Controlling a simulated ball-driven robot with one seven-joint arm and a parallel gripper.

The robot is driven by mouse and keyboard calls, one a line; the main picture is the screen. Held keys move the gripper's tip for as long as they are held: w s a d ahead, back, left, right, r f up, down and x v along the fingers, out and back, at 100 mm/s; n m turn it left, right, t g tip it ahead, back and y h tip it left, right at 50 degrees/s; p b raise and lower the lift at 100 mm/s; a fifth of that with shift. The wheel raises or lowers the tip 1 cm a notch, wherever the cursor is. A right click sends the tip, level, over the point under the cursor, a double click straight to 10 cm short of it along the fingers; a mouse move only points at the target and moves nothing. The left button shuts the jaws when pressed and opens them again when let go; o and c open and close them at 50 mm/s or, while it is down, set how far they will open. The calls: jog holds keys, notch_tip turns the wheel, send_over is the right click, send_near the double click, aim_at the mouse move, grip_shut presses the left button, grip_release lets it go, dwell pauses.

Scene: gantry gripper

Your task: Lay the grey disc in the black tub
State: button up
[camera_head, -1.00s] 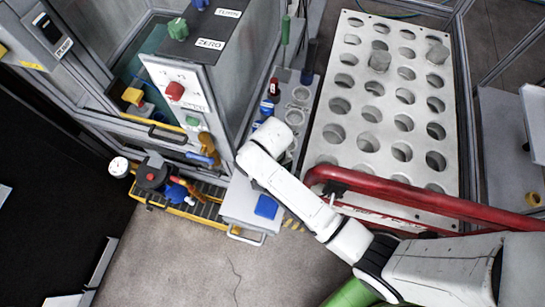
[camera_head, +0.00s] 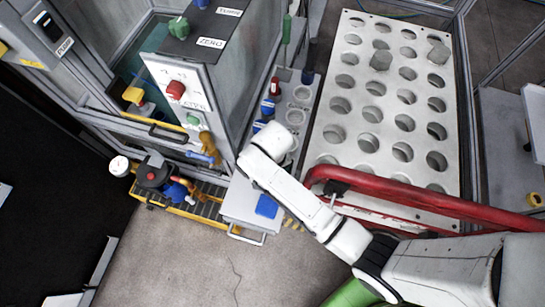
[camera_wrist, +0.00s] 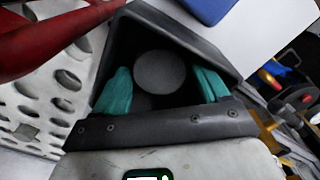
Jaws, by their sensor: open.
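The black tub (camera_wrist: 195,34) fills the middle of the wrist view, its dark inside facing me. The grey disc (camera_wrist: 160,71) shows inside the tub's outline, between my fingers, with a gap on each side. I cannot tell whether it touches the tub's floor. My gripper (camera_wrist: 162,78) has two teal fingers, spread apart and pointing into the tub. In the head view my white arm comes from the lower right, and my fingers, the tub and the disc cannot be made out.
A red rail (camera_head: 430,195) crosses close to my arm and shows at the wrist view's upper left. Behind it is a white plate (camera_head: 352,110) with rows of holes. A blue item (camera_head: 266,206) lies on a white shelf (camera_head: 238,203). A machine cabinet (camera_head: 190,85) stands left.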

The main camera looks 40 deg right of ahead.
notch_tip(320, 180, up, 12)
jog(key=shift+p, duration=0.45)
jog(key=shift+r, duration=0.1)
